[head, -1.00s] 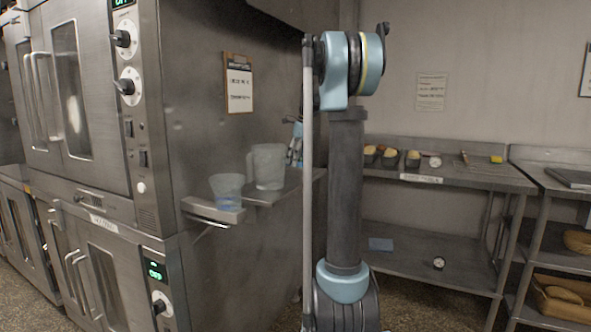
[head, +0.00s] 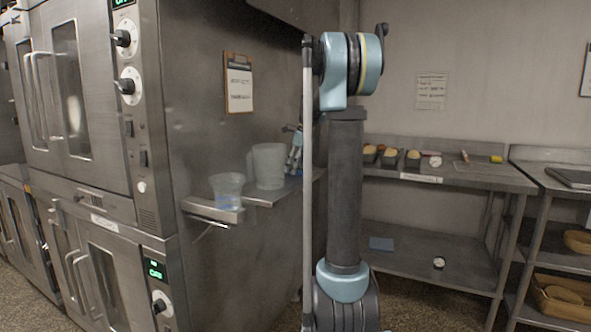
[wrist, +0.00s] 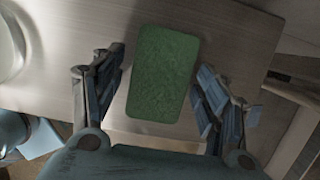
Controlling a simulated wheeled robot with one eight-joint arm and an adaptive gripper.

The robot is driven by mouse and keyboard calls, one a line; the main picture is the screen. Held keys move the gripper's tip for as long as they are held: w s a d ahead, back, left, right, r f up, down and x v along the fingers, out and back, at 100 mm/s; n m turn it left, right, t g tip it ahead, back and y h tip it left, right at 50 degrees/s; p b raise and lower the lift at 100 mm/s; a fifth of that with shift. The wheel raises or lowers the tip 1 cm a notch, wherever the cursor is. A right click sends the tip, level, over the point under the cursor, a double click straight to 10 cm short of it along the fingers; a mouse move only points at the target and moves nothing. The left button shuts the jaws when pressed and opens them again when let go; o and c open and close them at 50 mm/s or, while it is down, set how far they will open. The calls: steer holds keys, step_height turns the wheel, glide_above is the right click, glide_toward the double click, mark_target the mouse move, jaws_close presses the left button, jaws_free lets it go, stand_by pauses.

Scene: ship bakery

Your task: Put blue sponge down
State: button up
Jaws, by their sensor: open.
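In the wrist view a green rectangular sponge (wrist: 164,75) lies between the two fingers of my gripper (wrist: 161,62). The sponge looks green there, not blue. My gripper is open, with a narrow gap on each side of the sponge. The sponge appears to rest on the metal shelf (wrist: 60,65). In the head view my gripper (head: 295,155) is at the far right end of the wall shelf (head: 262,196), partly hidden behind my arm. The sponge cannot be made out there. A flat blue piece (head: 381,243) lies on the rack's lower shelf.
A clear pitcher (head: 268,166) and a clear cup (head: 227,191) stand on the wall shelf, left of my gripper. Ovens (head: 85,110) are at the left. A metal rack (head: 450,178) at the right holds several small items on top.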

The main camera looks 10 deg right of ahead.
mark_target(303, 167)
steer(key=v, duration=1.2)
steer(key=s+a+f+n, duration=0.2)
steer(key=s+f+n, duration=0.3)
steer(key=s, duration=0.6)
steer(key=s+f+n+h, duration=0.2)
steer(key=s+f+n, duration=1.8)
steer(key=s+f, duration=0.8)
steer(key=s+a, duration=0.1)
steer(key=s, duration=0.2)
steer(key=shift+f+h, duration=0.3)
steer(key=shift+o, duration=0.6)
